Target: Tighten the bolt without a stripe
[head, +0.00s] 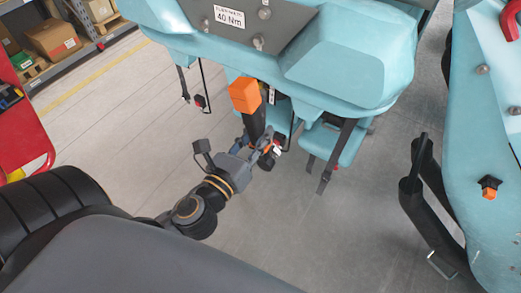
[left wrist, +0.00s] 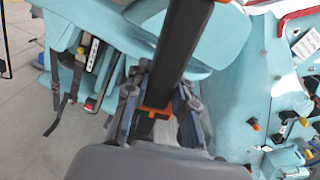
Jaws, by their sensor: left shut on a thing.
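My left gripper (head: 262,140) is shut on a dark tool with an orange block-shaped head (head: 244,95). The tool stands roughly upright from the jaws in the head view, its orange head below the teal train car's front. In the left wrist view the tool's long dark shaft (left wrist: 185,40) rises from between the fingers, with an orange collar at the jaws. A grey plate (head: 235,30) on the car carries small grey bolts (head: 258,42) around a white label (head: 229,17) reading 40 Nm. Stripes on the bolts are too small to tell. The right gripper is out of view.
Teal car bodies (head: 350,60) with hanging black straps fill the top and right. A black restraint bar (head: 415,165) stands at the right. A red cart (head: 22,130) is at the left edge, and shelves with cardboard boxes (head: 52,38) stand behind. Open floor lies between.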

